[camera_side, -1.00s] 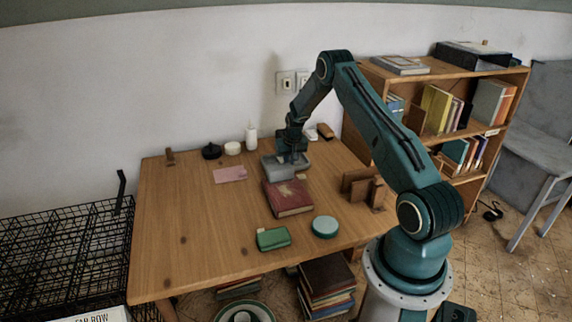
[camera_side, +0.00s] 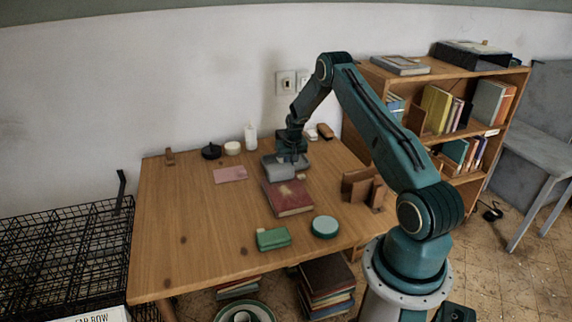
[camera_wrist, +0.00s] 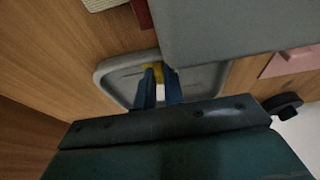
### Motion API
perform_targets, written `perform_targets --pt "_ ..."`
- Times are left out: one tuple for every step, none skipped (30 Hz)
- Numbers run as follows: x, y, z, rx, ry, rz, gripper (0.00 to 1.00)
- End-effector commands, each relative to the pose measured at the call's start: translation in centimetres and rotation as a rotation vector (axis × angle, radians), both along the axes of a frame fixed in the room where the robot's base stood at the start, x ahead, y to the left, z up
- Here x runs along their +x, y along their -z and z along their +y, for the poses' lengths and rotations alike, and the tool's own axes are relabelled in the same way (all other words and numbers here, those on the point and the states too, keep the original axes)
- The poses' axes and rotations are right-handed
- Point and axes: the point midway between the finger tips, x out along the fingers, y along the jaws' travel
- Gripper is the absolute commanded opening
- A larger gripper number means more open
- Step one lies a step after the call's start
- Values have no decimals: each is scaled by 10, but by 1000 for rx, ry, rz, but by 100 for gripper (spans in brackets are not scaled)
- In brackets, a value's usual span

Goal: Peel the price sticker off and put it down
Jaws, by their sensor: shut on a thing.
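My gripper (camera_wrist: 158,80) is shut on a small yellow piece (camera_wrist: 155,73), which looks like the price sticker. Its blue fingertips are over a shallow grey tray (camera_wrist: 107,83) with rounded corners. In the side view my gripper (camera_side: 293,158) is low at the back of the table, by a grey box (camera_side: 277,171) beside the tray. The box (camera_wrist: 235,32) fills the upper right of the wrist view, close to the fingers. The sticker is too small to make out in the side view. I cannot tell whether it still touches a surface.
A red book (camera_side: 288,199) lies in front of the grey box. A pink sheet (camera_side: 230,175) lies to its left. A green box (camera_side: 273,239) and a round teal tin (camera_side: 324,227) are nearer the front. A wooden holder (camera_side: 363,188) stands right. The table's left half is mostly clear.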

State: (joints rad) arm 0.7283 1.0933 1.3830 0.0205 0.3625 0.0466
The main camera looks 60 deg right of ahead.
Motion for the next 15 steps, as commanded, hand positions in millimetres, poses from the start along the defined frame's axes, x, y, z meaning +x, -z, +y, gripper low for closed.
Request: perform_targets --pt "0 1 0 0 0 0 12" --pt "0 0 0 0 0 0 18" --pt "0 0 0 0 0 0 26" --pt "0 0 0 0 0 0 32" --pt "0 0 0 0 0 0 36" --pt "0 0 0 0 0 0 36" --pt "0 0 0 0 0 0 36" --pt "0 0 0 0 0 0 36" --pt "0 0 0 0 0 0 36" --pt "0 0 0 0 0 0 36" --pt "0 0 0 0 0 0 36" --pt "0 0 0 0 0 0 36" --pt "0 0 0 0 0 0 36" --pt "0 0 0 0 0 0 36" --pt "0 -1 0 0 0 0 36"
